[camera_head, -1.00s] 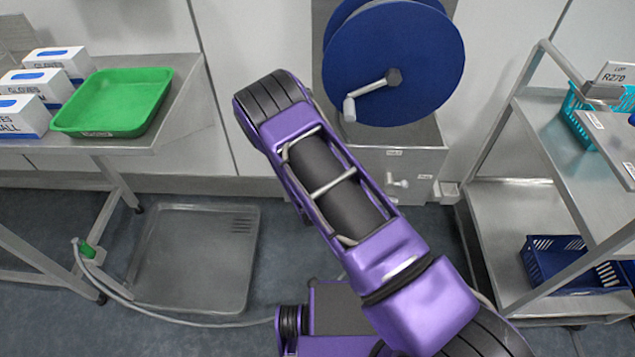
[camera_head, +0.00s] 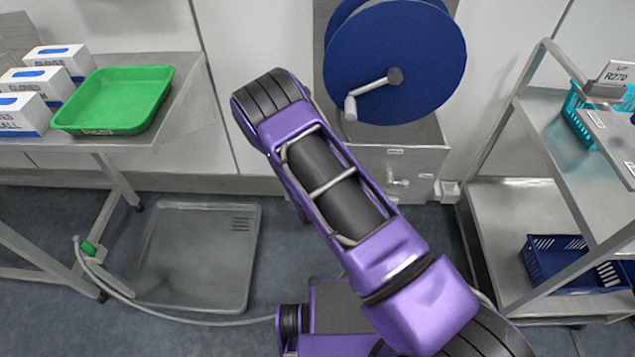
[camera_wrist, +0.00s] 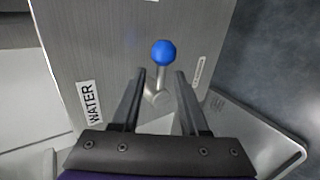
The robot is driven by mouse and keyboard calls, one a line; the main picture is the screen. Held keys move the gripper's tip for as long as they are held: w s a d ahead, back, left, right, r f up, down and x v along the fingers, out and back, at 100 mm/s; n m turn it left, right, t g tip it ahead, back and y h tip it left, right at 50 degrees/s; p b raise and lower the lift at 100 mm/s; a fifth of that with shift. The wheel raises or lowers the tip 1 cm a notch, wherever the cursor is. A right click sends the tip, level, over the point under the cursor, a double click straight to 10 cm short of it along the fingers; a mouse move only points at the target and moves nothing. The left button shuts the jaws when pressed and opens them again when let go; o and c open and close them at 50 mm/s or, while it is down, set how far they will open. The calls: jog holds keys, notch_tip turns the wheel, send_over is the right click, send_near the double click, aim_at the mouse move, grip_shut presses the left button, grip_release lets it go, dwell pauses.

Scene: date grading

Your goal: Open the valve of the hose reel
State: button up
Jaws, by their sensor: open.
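The hose reel (camera_head: 425,60) is a large blue drum with a grey crank, above a grey metal cabinet (camera_head: 425,155) in the head view. In the wrist view a valve with a pale metal body (camera_wrist: 158,97) and a lever ending in a blue ball knob (camera_wrist: 163,52) sits on a grey panel. My gripper (camera_wrist: 160,74) is open, with one finger on each side of the valve lever. The blue knob shows just beyond the fingertips. I cannot tell whether a finger touches the lever. In the head view my arm hides my gripper and the knob.
A "WATER" label (camera_wrist: 90,102) is on the panel left of the valve. A grey floor tray (camera_head: 195,290) lies left of my arm. A hose (camera_head: 150,312) runs along the floor. A steel table with a green tray (camera_head: 150,125) stands left, a shelf cart (camera_head: 515,200) right.

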jog(key=p+v, duration=0.2)
jog(key=v, duration=1.5)
jog(key=shift+s+r, duration=0.1)
